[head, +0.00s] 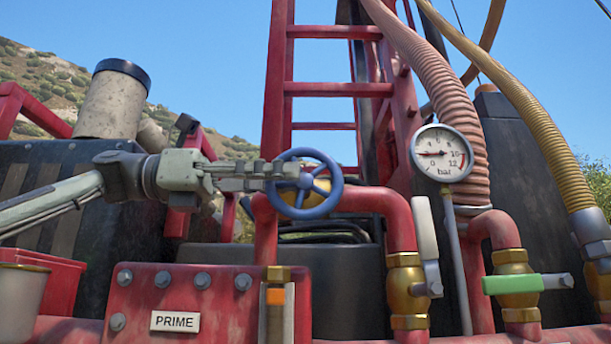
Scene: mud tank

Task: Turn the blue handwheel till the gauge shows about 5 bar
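The blue handwheel (326,205) stands upright in the middle of the head view, in front of a red pipe. My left gripper (283,170) comes in from the left, and its fingertips overlap the wheel's left rim and reach towards the hub. The fingers look close together, but whether they are shut on the rim cannot be told. The round white pressure gauge (441,153) is right of the wheel. Its red needle points roughly left, at the low part of the scale; the exact reading is too small to tell. My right gripper is not in view.
Brass valves with a white lever (426,228) and a green lever (513,283) stand right of the wheel. A red block with a PRIME label (175,321) is below. A ribbed hose (440,80) runs above the gauge. A red ladder (275,80) rises behind.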

